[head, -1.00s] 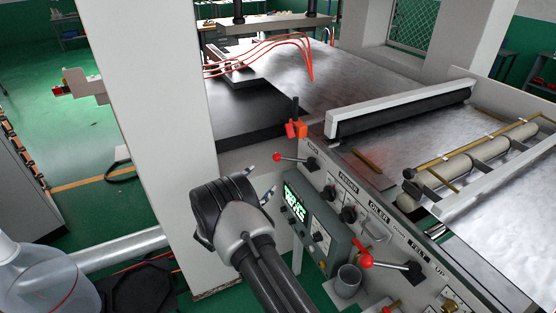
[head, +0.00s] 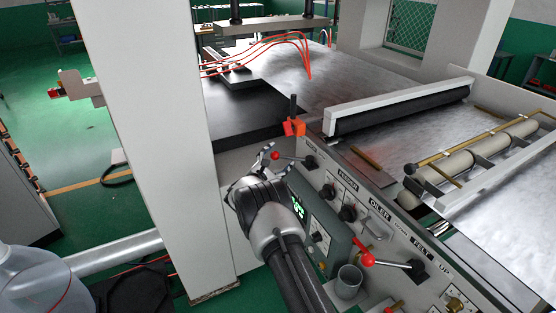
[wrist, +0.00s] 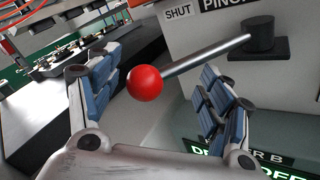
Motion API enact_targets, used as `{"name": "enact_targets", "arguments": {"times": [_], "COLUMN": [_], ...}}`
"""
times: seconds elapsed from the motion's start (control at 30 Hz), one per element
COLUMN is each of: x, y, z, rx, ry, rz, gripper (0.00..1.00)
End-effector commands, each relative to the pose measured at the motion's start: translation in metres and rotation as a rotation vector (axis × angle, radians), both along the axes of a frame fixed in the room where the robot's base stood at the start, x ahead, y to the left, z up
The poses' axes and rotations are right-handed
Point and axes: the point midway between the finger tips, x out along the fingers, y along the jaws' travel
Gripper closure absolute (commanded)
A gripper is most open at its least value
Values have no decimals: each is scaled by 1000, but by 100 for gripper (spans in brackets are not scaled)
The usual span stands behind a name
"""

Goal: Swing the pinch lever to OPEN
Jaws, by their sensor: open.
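The pinch lever is a silver rod with a red ball knob (head: 275,155) on the front panel. In the wrist view its red knob (wrist: 145,83) is large and central, and the rod runs up and right to a black pivot (wrist: 258,35). A SHUT label (wrist: 177,12) and a partly cut PINCH label show above the rod; no OPEN label is readable. My gripper (head: 259,170) is open just in front of the knob. In the wrist view its blue-padded fingers (wrist: 161,80) stand on either side of the knob, with gaps visible.
A second red-knobbed lever (head: 366,259) sits lower right near the FELT label. A control box with a lit screen (head: 298,207) lies beside my arm, and a grey cup (head: 349,281) stands below it. A white column (head: 155,130) rises at left.

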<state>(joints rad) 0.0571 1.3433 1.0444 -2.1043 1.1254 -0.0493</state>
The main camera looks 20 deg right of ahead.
Motion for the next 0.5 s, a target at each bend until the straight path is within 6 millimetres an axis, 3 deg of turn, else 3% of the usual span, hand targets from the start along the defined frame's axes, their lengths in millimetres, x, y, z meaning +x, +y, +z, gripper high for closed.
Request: {"name": "enact_targets", "arguments": {"times": [0.17,0.5], "x": [0,0], "y": [0,0], "z": [0,0], "rx": [0,0], "ry": [0,0], "rz": [0,0], "gripper": [29,51]}}
